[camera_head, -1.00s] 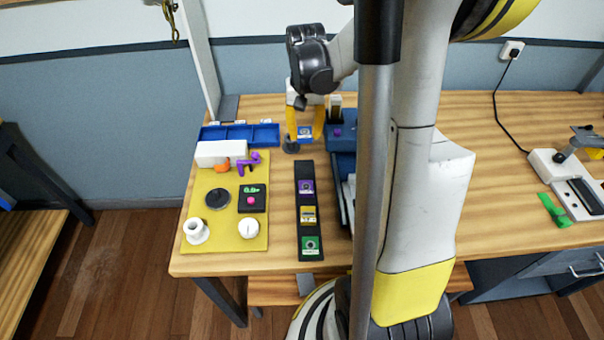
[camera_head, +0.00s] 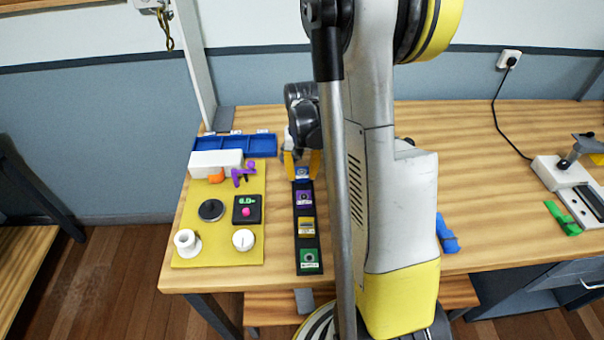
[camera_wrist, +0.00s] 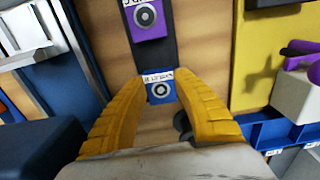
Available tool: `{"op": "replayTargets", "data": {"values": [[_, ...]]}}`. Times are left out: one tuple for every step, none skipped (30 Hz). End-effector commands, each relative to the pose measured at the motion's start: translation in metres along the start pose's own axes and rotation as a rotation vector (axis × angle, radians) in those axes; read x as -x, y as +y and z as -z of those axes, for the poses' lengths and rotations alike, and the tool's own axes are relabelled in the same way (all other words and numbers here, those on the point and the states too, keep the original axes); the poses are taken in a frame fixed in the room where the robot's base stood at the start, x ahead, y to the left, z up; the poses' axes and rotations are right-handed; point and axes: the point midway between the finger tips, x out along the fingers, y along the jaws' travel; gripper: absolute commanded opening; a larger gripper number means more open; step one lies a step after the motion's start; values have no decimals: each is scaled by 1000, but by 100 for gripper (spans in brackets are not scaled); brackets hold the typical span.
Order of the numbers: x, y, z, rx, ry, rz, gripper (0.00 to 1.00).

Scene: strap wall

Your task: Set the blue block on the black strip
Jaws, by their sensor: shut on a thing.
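My gripper (camera_head: 302,176) has its yellow fingers shut on the blue block (camera_head: 302,171), at the far end of the black strip (camera_head: 307,243). In the wrist view the blue block (camera_wrist: 160,90) sits between the fingertips of my gripper (camera_wrist: 160,82), in line with the strip's end (camera_wrist: 158,54). I cannot tell whether its underside touches the strip. The strip bears a purple block (camera_head: 304,199), a yellow block (camera_head: 305,230) and a green block (camera_head: 309,260) in a row.
Left of the strip is a yellow board (camera_head: 222,225) with a dark disc, a small display and white parts. A blue tray (camera_head: 250,145) lies behind it. My arm hides the table just right of the strip. Free wood shows farther right.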

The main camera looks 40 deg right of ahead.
Motion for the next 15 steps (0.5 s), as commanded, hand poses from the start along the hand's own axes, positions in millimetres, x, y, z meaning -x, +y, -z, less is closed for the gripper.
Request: {"op": "replayTargets", "data": {"values": [[-1, 0, 0, 0, 0, 0, 0], [-2, 0, 0, 0, 0, 0, 0], [-4, 0, 0, 0, 0, 0, 0], [-4, 0, 0, 0, 0, 0, 37], [-3, 0, 0, 0, 0, 0, 46], [-3, 0, 0, 0, 0, 0, 53], [-3, 0, 0, 0, 0, 0, 53], [-3, 0, 0, 0, 0, 0, 53], [-3, 0, 0, 0, 0, 0, 53], [-3, 0, 0, 0, 0, 0, 53], [-3, 0, 0, 0, 0, 0, 53], [-3, 0, 0, 0, 0, 0, 53], [-3, 0, 0, 0, 0, 0, 53], [-2, 0, 0, 0, 0, 0, 53], [-1, 0, 0, 0, 0, 0, 53]]}}
